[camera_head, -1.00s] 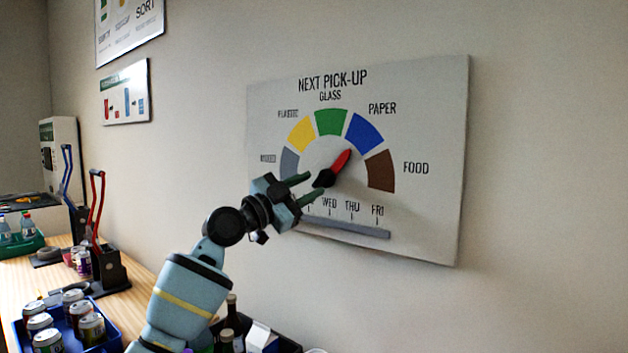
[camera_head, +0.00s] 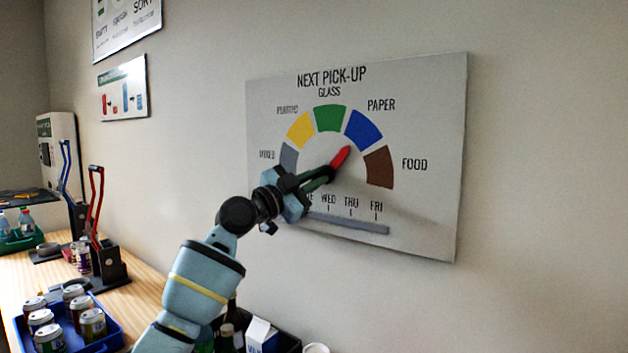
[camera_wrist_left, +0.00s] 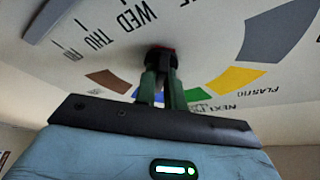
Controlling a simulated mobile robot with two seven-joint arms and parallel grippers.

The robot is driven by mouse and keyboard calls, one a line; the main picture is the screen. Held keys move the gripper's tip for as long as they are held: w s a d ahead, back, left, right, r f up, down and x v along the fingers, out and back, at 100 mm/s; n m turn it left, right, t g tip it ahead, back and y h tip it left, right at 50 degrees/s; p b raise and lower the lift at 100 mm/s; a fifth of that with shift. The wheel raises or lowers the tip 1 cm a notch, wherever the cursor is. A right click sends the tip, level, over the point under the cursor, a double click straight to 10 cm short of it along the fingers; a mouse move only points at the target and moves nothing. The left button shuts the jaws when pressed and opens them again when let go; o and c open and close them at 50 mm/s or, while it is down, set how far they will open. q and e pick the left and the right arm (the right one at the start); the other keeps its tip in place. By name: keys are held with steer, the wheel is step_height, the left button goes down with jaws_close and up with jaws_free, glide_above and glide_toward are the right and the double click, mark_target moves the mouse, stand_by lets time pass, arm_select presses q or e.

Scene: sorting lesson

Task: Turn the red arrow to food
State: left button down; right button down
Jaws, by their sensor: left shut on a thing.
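The red arrow (camera_head: 341,157) is on the dial of the white "NEXT PICK-UP" board (camera_head: 440,100). It points up and to the right, toward the blue paper segment (camera_head: 364,132). The brown food segment (camera_head: 379,167) lies to its right. My left gripper (camera_head: 325,174) is shut on the arrow's dark hub, which it mostly hides in the head view. In the left wrist view, the fingers (camera_wrist_left: 162,88) close on the hub under a bit of red (camera_wrist_left: 160,48). My right gripper is not in view.
A blue crate of cans (camera_head: 112,328) stands on the wooden table (camera_head: 140,285) at lower left. Red (camera_head: 96,205) and blue levers (camera_head: 66,175) stand behind it. A grey slider track (camera_head: 350,223) runs below the dial. The wall right of the board is clear.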

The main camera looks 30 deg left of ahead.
arm_select(q)
steer(key=shift+f, duration=0.1)
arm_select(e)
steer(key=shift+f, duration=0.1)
arm_select(q)
steer(key=m+g+b, duration=0.1)
steer(key=m, duration=0.2)
steer(key=m+g+h+b, duration=0.1)
steer(key=m+b, duration=0.1)
steer(key=shift+a+r+m, duration=0.15)
steer(key=shift+r+m, duration=0.05)
steer(key=shift+m, duration=0.2)
steer(key=shift+r+m+g, duration=0.1)
steer(key=shift+m+g, duration=0.6)
steer(key=shift+m, duration=0.8)
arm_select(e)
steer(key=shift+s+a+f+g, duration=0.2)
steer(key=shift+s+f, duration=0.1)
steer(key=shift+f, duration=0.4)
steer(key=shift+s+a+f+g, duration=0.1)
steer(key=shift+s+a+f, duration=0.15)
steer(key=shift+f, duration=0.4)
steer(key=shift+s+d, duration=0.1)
arm_select(q)
steer(key=c, duration=1.5)
jaws_free()
